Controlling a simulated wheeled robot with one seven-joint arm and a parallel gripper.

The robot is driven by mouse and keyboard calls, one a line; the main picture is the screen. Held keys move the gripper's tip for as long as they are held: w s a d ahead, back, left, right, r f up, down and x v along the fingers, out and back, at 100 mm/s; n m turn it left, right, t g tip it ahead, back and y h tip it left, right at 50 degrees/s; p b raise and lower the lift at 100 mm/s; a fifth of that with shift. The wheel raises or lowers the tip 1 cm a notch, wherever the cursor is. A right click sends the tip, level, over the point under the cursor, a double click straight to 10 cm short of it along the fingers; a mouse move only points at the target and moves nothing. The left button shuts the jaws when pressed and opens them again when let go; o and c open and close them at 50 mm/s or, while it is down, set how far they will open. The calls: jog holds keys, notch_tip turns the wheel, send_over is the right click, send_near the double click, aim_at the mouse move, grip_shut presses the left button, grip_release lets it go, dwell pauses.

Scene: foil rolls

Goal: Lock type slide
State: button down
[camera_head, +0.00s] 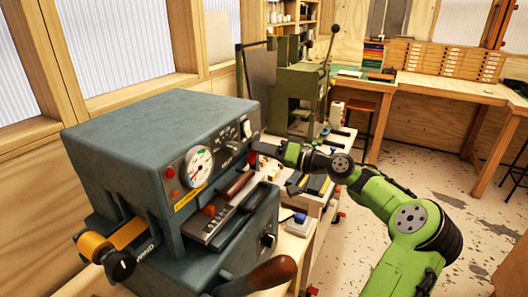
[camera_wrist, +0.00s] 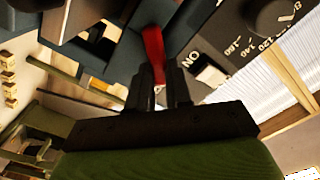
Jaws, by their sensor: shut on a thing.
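The grey-blue foil machine (camera_head: 150,125) stands on a bench at the left. A flat metal slide (camera_head: 222,222) with an orange-red knob (camera_head: 208,210) and a brown wooden handle (camera_head: 237,184) sits in its front opening. A small red lever (camera_head: 252,157) is at the slide's far right end; it also shows in the wrist view (camera_wrist: 153,42). My gripper (camera_head: 257,148) is at this lever. In the wrist view my gripper (camera_wrist: 163,72) has its dark fingers shut on the red lever's near end. The fingers hide that end, and the lever's base is partly unclear.
A dial gauge (camera_head: 199,165) and knobs are on the machine's face, close to my gripper. A large wooden-handled lever (camera_head: 265,277) sticks out at the lower front. A green press (camera_head: 300,95) stands behind. The floor (camera_head: 400,155) at the right is open.

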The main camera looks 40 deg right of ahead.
dwell(0.3)
jog(key=c, duration=1)
grip_release()
jog(key=shift+c, duration=0.2)
jog(key=shift+s, duration=0.1)
jog(key=p+v, duration=0.2)
jog(key=v, duration=1.3)
jog(key=shift+s, duration=0.35)
